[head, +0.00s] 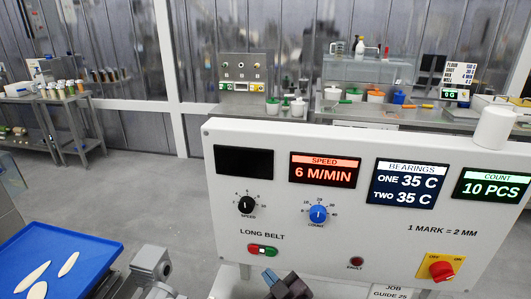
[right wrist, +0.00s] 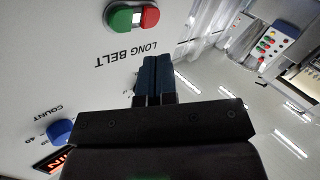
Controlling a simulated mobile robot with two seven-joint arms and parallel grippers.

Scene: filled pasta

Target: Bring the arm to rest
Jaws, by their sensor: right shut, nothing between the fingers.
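My right gripper (head: 269,274) is at the bottom of the head view, in front of the lower part of a white control panel (head: 330,262). Its blue fingertips are together, with nothing between them. In the right wrist view the closed fingers (right wrist: 153,75) point toward the panel face, near the words LONG BELT. Whether they touch the panel I cannot tell. My left gripper is not in view.
The panel carries a red and green button (head: 262,251), a black speed knob (head: 246,204), a blue count knob (head: 317,214) and a red-yellow switch (head: 440,270). A blue tray (head: 75,245) with pale pieces is at left. Grey floor (head: 140,190) lies open behind it.

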